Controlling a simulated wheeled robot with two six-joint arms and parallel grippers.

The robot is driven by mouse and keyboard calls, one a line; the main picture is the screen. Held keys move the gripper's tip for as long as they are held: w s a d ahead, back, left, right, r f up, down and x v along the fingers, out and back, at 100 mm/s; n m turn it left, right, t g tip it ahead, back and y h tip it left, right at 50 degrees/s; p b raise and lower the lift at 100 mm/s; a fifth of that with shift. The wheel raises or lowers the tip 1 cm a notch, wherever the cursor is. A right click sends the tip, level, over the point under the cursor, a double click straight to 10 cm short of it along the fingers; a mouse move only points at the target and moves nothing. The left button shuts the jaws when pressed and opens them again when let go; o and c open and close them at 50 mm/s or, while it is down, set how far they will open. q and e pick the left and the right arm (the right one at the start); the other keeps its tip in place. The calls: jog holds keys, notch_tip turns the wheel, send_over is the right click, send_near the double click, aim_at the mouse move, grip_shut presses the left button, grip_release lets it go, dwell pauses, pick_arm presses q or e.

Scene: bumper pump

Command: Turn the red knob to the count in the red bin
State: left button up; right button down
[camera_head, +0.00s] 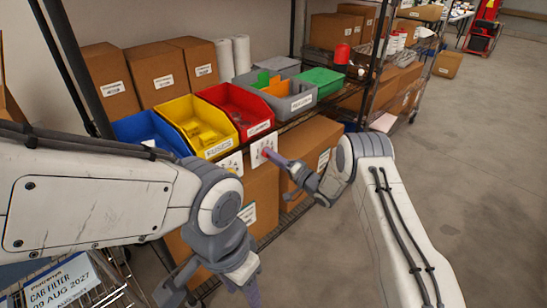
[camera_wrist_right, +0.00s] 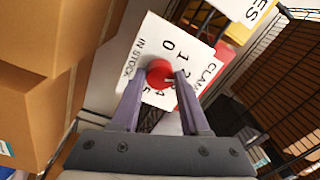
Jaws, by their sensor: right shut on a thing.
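The red knob (camera_wrist_right: 158,74) sits on a white dial card (camera_wrist_right: 150,50) printed "IN STOCK" with numbers around it. My right gripper (camera_wrist_right: 160,85) has its two fingers closed on either side of the knob. In the head view, my right gripper (camera_head: 270,155) reaches the card (camera_head: 262,148) below the red bin (camera_head: 262,130), and the knob is mostly hidden. Which number the knob points to is unclear. The red bin stands on the shelf; its contents cannot be made out. My left gripper (camera_head: 245,285) hangs at the bottom edge, partly cut off, away from the dials.
A yellow bin (camera_head: 213,152) and a blue bin (camera_head: 150,128) stand left of the red one, a grey bin (camera_head: 300,102) and green bin (camera_head: 325,78) right. Cardboard boxes (camera_head: 318,140) fill the shelf below. Open floor (camera_head: 470,170) lies to the right.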

jog(key=shift+d+m, duration=0.1)
jog(key=shift+m, duration=0.2)
jog(key=shift+c, duration=2)
grip_release()
jog(key=v, duration=1)
jog(key=shift+s, duration=0.2)
